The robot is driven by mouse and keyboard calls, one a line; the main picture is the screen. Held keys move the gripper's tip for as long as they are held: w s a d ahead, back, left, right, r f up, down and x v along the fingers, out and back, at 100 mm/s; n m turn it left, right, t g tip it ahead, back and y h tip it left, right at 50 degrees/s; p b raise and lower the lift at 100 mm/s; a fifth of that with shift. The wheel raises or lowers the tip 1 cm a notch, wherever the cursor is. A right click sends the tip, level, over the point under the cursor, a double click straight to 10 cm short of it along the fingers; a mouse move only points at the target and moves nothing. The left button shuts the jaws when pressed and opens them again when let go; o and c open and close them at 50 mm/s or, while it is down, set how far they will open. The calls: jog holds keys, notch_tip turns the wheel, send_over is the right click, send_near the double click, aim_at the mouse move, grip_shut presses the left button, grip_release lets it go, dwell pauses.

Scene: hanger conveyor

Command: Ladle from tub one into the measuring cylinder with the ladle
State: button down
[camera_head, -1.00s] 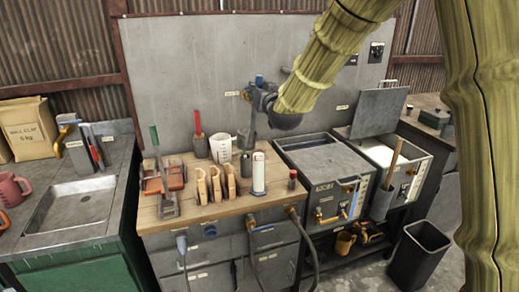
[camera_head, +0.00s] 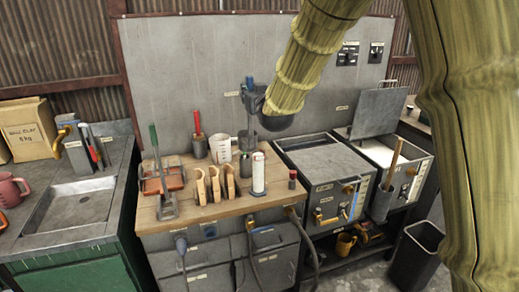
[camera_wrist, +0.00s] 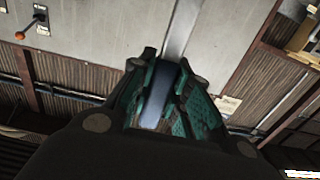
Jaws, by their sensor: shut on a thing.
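My gripper (camera_head: 251,97) is above the back of the wooden bench, shut on the ladle's blue handle (camera_wrist: 158,95). In the wrist view the ladle's metal shaft (camera_wrist: 182,30) runs up from between the teal pads. In the head view the handle's blue top shows above the jaws. The ladle's lower end is hard to make out near a grey pot (camera_head: 247,142). The white measuring cylinder (camera_head: 258,176) stands upright in front of the gripper. I cannot read which is tub one.
A white graduated jug (camera_head: 220,151) and a pot with a red-handled tool (camera_head: 199,143) stand beside the gripper. A raised lid (camera_head: 377,112) rises behind the open tub.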

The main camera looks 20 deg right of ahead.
aim_at(250, 84)
jog(key=shift+a+r+p, duration=0.15)
jog(key=shift+r+p, duration=0.45)
jog(key=shift+r, duration=1)
